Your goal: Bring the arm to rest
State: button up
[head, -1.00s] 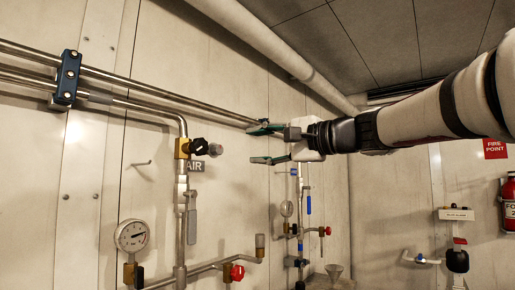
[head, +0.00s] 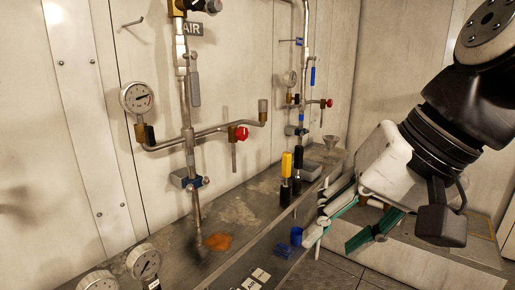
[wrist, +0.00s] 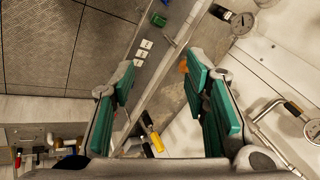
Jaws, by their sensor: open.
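My gripper (head: 348,228) is in the lower right of the head view, pointing down and left beside the bench's front edge. Its green-padded fingers are spread apart. In the wrist view, the gripper (wrist: 165,95) shows a wide gap with nothing held between the pads. My arm comes in from the upper right and is bent. The bench (head: 240,205) runs below and past the fingers; whether a finger touches it I cannot tell.
A yellow-handled tool (head: 286,165) and a black-handled one (head: 297,158) stand upright on the bench near my gripper. Gauge (head: 137,97) and pipes line the wall. Floor (head: 335,272) shows in front.

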jog(key=s+d+f+n+g+h, duration=0.2)
jog(key=s+d+f+h, duration=0.3)
jog(key=s+d+f, duration=0.65)
notch_tip(320, 180, up, 19)
jog(key=s+a+t+p, duration=0.1)
jog(key=a+t+p, duration=0.1)
jog(key=p, duration=1.5)
jog(key=shift+r+t+y, duration=0.2)
jog(key=shift+t+y, duration=0.1)
jog(key=shift+t, duration=0.1)
